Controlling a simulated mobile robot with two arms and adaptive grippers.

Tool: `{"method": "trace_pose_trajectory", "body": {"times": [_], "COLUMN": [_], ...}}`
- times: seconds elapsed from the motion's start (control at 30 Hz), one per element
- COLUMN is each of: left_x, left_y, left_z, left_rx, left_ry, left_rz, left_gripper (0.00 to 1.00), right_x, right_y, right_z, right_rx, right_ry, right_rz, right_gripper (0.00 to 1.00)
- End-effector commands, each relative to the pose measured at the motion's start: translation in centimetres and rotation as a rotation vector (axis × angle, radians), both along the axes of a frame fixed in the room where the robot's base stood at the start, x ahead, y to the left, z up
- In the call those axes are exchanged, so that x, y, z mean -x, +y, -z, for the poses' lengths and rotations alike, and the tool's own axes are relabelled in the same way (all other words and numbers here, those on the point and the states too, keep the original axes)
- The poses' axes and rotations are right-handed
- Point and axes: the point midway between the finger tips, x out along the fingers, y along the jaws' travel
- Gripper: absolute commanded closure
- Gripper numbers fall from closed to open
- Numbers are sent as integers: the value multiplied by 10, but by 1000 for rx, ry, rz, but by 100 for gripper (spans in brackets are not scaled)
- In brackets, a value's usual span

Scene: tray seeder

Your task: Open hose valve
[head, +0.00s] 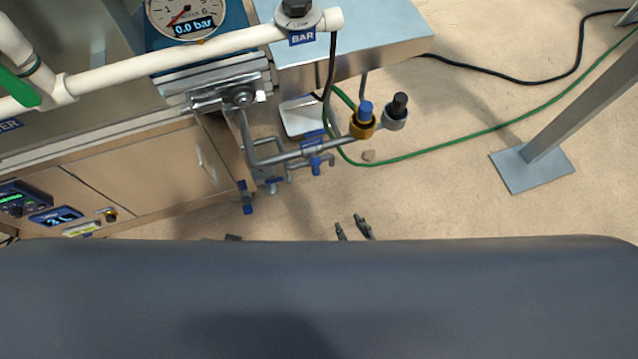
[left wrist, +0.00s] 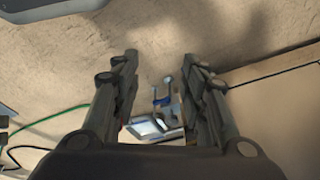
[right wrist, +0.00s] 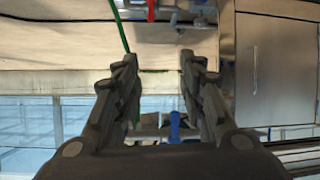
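Small valves with blue handles (head: 313,160) sit on the grey pipework beside the bench. A yellow-collared fitting with a blue knob (head: 365,112) and a fitting with a black knob (head: 398,105) stand at its right. I cannot tell which part is the hose valve. A green hose (head: 450,147) runs from the pipework across the floor. My right gripper (head: 354,228) is below the pipework, open and empty; its wrist view (right wrist: 158,75) shows a blue handle (right wrist: 175,125) between the fingers and a red handle (right wrist: 151,10) farther up. My left gripper (left wrist: 160,70) is open and empty.
A white pipe (head: 180,60) crosses the upper left, with a gauge (head: 185,15) reading 0.0 bar. A metal cabinet (head: 140,175) stands at left. A post with a foot plate (head: 532,168) stands at right.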

Motion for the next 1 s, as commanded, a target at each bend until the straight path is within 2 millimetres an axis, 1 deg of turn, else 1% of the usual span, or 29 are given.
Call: {"method": "trace_pose_trajectory", "body": {"times": [0.03,0.17,0.3,0.5,0.6,0.67,0.77,0.87,1.0], "left_x": [-8,-16,-15,-5,-2,0,0,0,0], "left_y": [-2,-2,0,2,3,3,3,3,3], "left_z": [8,-13,-36,-64,-72,-75,-77,-75,-71], "left_rx": [4,5,5,6,6,6,6,6,6], "left_ry": [-18,-43,-65,-86,-90,-91,-92,-91,-92], "left_rz": [-2,-6,-10,-13,-14,-14,-14,-14,-14], "left_gripper": [60,60,60,60,60,60,60,60,60], "right_x": [-8,-22,-27,-28,-28,-29,-36,-51,-77], "right_y": [9,30,44,51,52,52,54,59,67], "right_z": [7,-16,-40,-67,-75,-77,-80,-81,-80], "right_rx": [-24,-88,-155,-219,-234,-238,-239,-240,-240], "right_ry": [-62,-201,-322,-418,-438,-444,-449,-451,-450], "right_rz": [-3,7,35,81,94,99,102,103,103], "right_gripper": [63,63,63,63,63,63,63,63,63]}}
